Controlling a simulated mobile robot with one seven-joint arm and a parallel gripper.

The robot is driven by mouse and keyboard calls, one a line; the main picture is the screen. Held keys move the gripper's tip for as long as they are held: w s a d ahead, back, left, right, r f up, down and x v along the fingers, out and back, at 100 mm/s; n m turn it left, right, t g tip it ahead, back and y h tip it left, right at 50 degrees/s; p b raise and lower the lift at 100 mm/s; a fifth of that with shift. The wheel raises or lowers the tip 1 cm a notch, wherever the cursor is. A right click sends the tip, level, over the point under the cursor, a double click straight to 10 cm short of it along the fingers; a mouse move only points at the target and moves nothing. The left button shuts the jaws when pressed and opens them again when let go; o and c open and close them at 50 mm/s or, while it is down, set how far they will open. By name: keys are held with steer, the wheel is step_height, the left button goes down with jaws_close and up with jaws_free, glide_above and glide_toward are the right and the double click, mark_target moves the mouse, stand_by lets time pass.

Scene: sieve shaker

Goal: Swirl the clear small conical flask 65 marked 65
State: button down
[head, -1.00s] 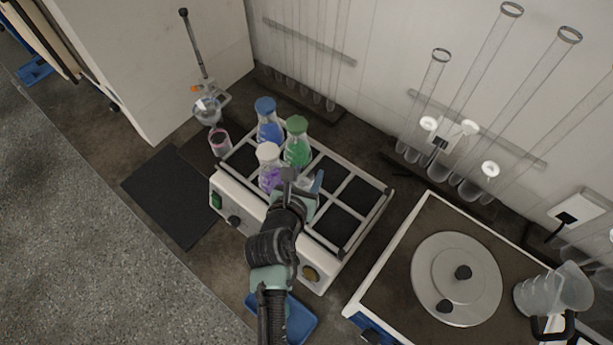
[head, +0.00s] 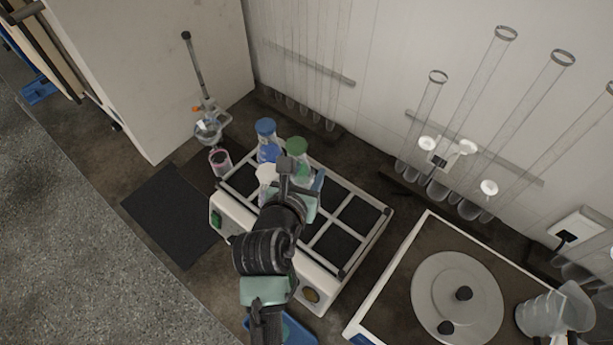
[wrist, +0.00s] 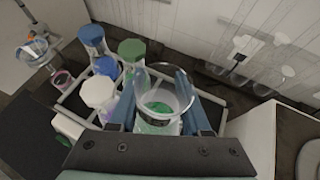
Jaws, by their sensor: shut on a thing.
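In the wrist view, a clear open-topped glass vessel (wrist: 167,84), seemingly the small conical flask, stands between the two blue fingers of my gripper (wrist: 157,92), which is shut on it. Green shows in its lower part; I cannot tell whether this is its own content or seen through the glass. No marking is readable. In the head view, my gripper (head: 303,186) is over the shaker's rack (head: 318,236) and hides the held flask. I cannot tell whether the flask touches the rack.
Blue-capped (head: 266,128), green-capped (head: 297,147) and white-capped (head: 266,172) flasks stand close on the rack's left side. A pink-tinted beaker (head: 220,162) is left of the shaker. A round-plated device (head: 457,290) and clear jug (head: 553,310) stand right. The rack's right cells are empty.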

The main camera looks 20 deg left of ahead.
steer(key=shift+r+p, duration=2.85)
steer(key=shift+p, duration=0.05)
steer(key=shift+f, duration=0.1)
